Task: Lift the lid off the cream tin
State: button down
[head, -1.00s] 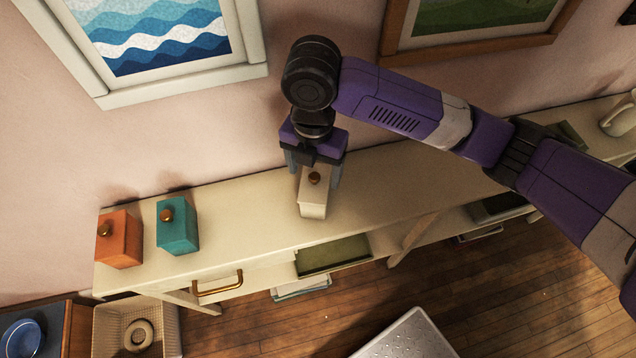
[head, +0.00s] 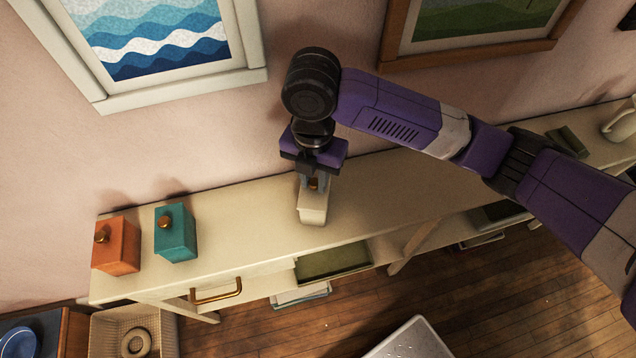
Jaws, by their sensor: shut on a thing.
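The cream tin (head: 313,207) stands upright on the pale cabinet top, below my gripper. Its lid has a small brass knob (head: 314,184), partly hidden between the fingers. My gripper (head: 314,186) points down over the tin and is shut on the lid's knob. The lid appears to sit on the tin; I see no gap between them.
A teal tin (head: 176,236) and an orange tin (head: 117,248) stand at the left end of the cabinet top (head: 245,220). Picture frames hang on the wall behind. The top is clear around the cream tin.

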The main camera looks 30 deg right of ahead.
aim_at(314, 182)
jog(key=shift+r+p, duration=0.65)
jog(key=shift+r, duration=0.15)
dwell(0.4)
jog(key=shift+r+p, duration=1.3)
jog(key=shift+r, duration=0.35)
